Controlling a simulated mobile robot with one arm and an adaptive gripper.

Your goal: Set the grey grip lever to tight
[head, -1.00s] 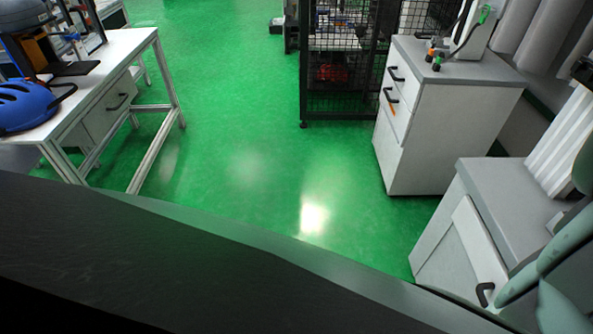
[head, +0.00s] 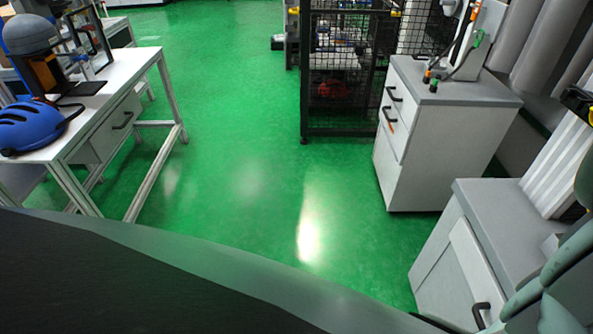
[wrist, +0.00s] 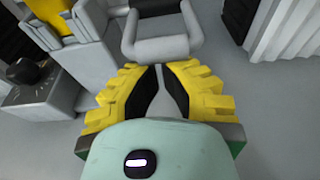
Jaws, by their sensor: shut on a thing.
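In the wrist view, my gripper (wrist: 160,70) has yellow ribbed fingers with black pads. Its fingertips are close together at the near edge of a grey U-shaped handle, the grey grip lever (wrist: 160,48). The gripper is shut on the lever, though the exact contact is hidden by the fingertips. The lever's two side arms run away toward the top of the view. No tight marking can be read. In the head view neither the lever nor my gripper can be made out.
In the wrist view, a grey block with yellow parts (wrist: 50,10) and a dark knob (wrist: 22,71) stand at left. In the head view, a white table with a blue helmet (head: 32,126) is at left, drawer cabinets (head: 440,145) at right, and clear green floor between.

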